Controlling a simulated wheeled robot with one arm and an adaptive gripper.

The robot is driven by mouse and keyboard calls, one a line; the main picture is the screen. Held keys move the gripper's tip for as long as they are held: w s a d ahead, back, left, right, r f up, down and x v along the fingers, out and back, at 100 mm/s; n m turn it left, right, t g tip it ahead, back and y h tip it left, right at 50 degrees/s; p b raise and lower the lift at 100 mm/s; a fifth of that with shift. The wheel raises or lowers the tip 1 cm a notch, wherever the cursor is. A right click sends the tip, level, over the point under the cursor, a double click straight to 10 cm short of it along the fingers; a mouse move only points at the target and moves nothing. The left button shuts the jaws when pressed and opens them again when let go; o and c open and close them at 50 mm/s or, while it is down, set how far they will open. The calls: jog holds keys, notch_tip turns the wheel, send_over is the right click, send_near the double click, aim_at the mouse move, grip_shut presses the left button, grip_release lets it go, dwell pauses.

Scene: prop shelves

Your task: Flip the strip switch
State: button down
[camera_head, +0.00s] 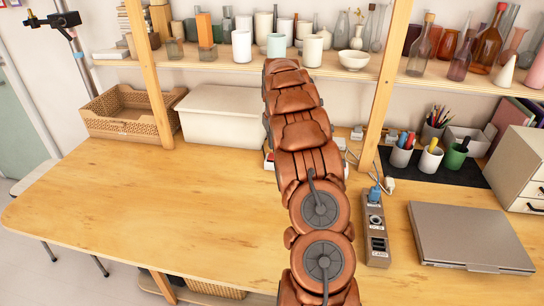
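The power strip (368,246) lies on the wooden table, just right of my arm. It is brown-grey, with dark sockets on its face, and it runs from the table's front toward the back. A blue plug (375,192) sits at its far end. The switch is too small to make out clearly, and so is its position. My copper-coloured arm rises through the middle of the view, left of the strip and apart from it in the picture. My gripper does not show.
A closed grey laptop (468,236) lies right of the strip. Behind are pen cups (431,159) on a dark mat and a drawer box (519,172). A wooden post (385,85) stands behind the strip. The table's left half (150,210) is clear, with a lidded bin (221,116) behind.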

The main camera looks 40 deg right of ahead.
aim_at(272, 155)
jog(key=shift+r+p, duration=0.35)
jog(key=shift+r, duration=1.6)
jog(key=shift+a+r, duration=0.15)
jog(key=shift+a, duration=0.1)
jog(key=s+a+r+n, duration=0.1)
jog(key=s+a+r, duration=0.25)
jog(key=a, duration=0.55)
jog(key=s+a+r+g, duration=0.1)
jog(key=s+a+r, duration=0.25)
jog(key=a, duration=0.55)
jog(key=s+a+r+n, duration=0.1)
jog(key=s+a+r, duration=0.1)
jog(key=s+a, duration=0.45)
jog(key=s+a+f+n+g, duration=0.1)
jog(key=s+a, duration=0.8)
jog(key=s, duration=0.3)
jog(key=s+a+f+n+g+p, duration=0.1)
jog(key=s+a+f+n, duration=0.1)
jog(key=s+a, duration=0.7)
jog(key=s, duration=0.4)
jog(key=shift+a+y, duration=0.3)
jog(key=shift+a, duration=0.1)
